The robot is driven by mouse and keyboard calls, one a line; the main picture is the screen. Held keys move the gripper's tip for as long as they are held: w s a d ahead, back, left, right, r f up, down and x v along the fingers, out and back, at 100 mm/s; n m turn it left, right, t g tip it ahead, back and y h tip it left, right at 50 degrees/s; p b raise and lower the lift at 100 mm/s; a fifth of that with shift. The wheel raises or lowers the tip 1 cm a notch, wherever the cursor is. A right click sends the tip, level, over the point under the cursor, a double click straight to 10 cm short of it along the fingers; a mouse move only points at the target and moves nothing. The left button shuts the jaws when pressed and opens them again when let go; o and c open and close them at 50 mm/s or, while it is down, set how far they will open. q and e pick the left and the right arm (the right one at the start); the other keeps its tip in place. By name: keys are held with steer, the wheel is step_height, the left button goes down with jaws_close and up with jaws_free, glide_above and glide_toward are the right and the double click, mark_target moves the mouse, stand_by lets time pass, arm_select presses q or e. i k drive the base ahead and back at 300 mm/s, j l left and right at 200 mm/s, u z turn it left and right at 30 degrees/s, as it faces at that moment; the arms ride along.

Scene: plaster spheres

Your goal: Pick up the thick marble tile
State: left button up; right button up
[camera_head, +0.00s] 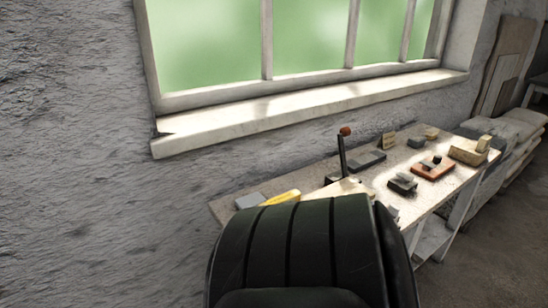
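I cannot say for certain which piece is the thick marble tile. A light grey flat slab (250,201) lies at the left end of the worktable (226,212), next to a yellow item (283,198). A darker grey slab (367,161) lies further along, near the wall. Both are small and far off in the head view. Neither of my grippers shows in this view.
A large black ribbed form, like a chair back (310,250), stands in front and hides the table's near left part. An upright dark tool with a reddish knob (345,131), a reddish-brown board (433,171) and several blocks crowd the table. Pale sacks (510,130) lie beyond. Floor is clear at right.

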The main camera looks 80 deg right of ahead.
mark_target(252, 200)
steer(key=i+z, duration=0.1)
steer(key=z, duration=0.3)
steer(key=i+z, duration=0.15)
steer(key=z, duration=0.3)
steer(key=i+z, duration=0.1)
steer(key=z, duration=0.3)
steer(key=i+j+z, duration=0.1)
steer(key=z, duration=0.35)
